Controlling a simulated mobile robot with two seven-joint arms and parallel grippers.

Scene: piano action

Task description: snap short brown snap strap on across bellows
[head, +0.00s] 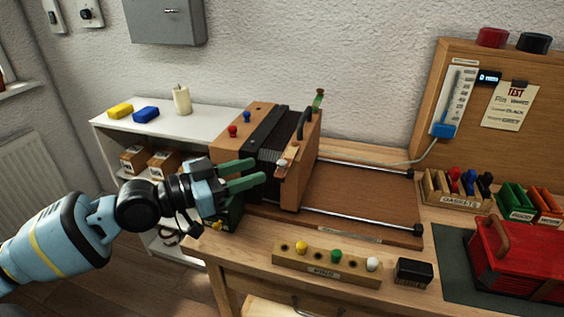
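The black pleated bellows (278,136) stand between two wooden end blocks on a wooden rail bed, a little left of the picture's middle. A short brown strap (291,159) appears at the front of the right end block, with a pale round stud near its left end. I cannot tell whether the strap's free end touches anything. My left gripper (263,171) is in front of the bellows, just left of the strap. Its two green fingers are apart with nothing seen between them. My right gripper is out of view.
A wooden block of coloured pegs (325,265) and a black box (413,272) stand at the bench's front. A gadget rack (456,193) and red bellows-like case (515,255) are at right. The rail bed (362,205) right of the instrument is clear.

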